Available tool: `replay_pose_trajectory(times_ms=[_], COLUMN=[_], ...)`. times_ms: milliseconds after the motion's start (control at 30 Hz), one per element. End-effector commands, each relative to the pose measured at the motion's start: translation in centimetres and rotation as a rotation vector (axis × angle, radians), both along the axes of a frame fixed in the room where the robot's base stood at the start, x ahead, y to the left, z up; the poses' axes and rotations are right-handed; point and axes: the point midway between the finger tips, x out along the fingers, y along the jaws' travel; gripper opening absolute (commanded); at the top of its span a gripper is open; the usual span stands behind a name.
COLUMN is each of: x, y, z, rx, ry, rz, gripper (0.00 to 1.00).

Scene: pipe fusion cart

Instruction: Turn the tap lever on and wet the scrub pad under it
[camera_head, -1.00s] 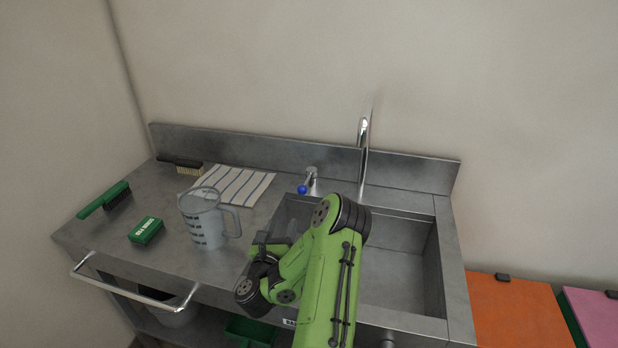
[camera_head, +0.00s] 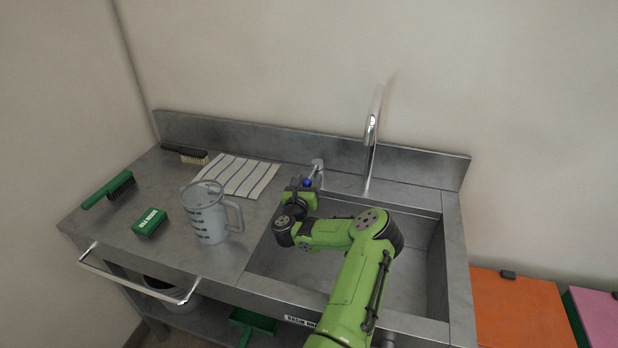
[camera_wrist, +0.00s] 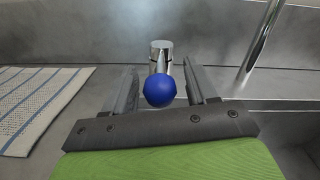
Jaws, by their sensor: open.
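The tap lever has a blue ball knob (camera_head: 308,183) and a chrome base (camera_head: 317,166). In the wrist view the blue knob (camera_wrist: 160,90) sits between my open fingers, in front of the chrome post (camera_wrist: 161,55). My gripper (camera_head: 303,186) is at the lever, its fingers (camera_wrist: 162,88) on either side of the knob; I cannot tell whether they touch it. The curved chrome spout (camera_head: 372,135) rises behind the sink basin (camera_head: 425,235). The green scrub pad (camera_head: 149,222), with white lettering, lies on the counter at the left.
A clear measuring jug (camera_head: 207,212) stands between the pad and the basin. A striped cloth (camera_head: 236,175) lies behind it. A green brush (camera_head: 108,190) and a dark-handled brush (camera_head: 185,154) lie at the left. A rail (camera_head: 135,283) runs along the front edge.

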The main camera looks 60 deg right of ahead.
Motion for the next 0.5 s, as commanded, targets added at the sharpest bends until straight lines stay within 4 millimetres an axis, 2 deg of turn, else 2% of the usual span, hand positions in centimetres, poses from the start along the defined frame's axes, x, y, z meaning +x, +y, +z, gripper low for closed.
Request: replay_pose_trajectory(times_ms=[100,367,500], x=[0.09,0.11,0.12], y=[-0.91,-1.05,-1.02], z=[-0.08,-0.12,-0.11], rx=[0.002,0.002,0.002], ry=[0.000,0.001,0.001], rz=[-0.001,0.000,0.000], gripper=[0.57,0.55,0.34])
